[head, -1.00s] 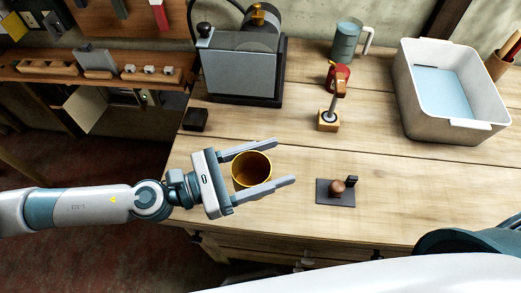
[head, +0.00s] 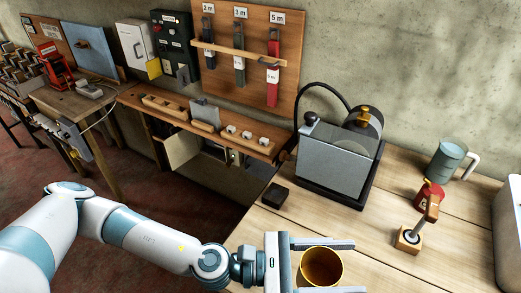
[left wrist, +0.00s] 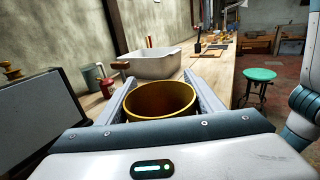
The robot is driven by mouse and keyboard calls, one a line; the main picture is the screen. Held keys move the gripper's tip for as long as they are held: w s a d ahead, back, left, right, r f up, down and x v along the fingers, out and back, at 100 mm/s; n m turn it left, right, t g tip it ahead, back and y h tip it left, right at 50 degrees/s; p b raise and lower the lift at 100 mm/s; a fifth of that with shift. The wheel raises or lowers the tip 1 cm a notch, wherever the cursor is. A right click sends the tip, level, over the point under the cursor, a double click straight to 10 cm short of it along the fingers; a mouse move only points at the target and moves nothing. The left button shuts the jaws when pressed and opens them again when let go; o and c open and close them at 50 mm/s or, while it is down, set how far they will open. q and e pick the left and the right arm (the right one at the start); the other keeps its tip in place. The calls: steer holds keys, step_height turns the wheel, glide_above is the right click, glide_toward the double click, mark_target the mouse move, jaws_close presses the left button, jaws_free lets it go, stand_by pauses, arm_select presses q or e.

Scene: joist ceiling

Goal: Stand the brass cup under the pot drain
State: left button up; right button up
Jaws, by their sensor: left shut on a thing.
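The brass cup (head: 321,268) is upright between the two fingers of my left gripper (head: 355,266), which is shut on it near the front left of the workbench. In the left wrist view the cup (left wrist: 160,100) sits between both fingers, its open mouth up; I see no contents. A grey-fronted grinder (head: 337,158) with a round wheel stands behind it on the bench, with a small brass fitting (head: 361,116) on top. I cannot make out a pot drain for certain. My right gripper is out of view.
A small dark block (head: 275,195) lies between cup and grinder. To the right are a red tin (head: 430,196), a wooden-based tool (head: 408,240), a grey-green mug (head: 446,160) and a pale basin (head: 509,235). A rack board (head: 245,60) hangs behind.

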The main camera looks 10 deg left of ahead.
arm_select(q)
steer(key=w+a+r+n+t+y+b, duration=0.1)
steer(key=w+a+n+t+y, duration=0.3)
steer(key=w, duration=0.3)
steer(key=w+a+r+n+t+y+b, duration=0.1)
steer(key=w+a+n+t+y+b, duration=0.1)
steer(key=w+a+n+t, duration=0.3)
steer(key=w+a+f+n+t+y+b, duration=0.1)
steer(key=a+y, duration=0.4)
steer(key=a, duration=0.5)
steer(key=w+a+f+n+t+y+b, duration=0.1)
steer(key=w+a+f+n+t+y, duration=0.3)
steer(key=a, duration=0.6)
steer(key=w+f+n+y, duration=0.1)
steer(key=y, duration=0.1)
steer(key=shift+w+n+y, duration=0.3)
steer(key=shift+w, duration=0.05)
steer(key=shift+d, duration=0.1)
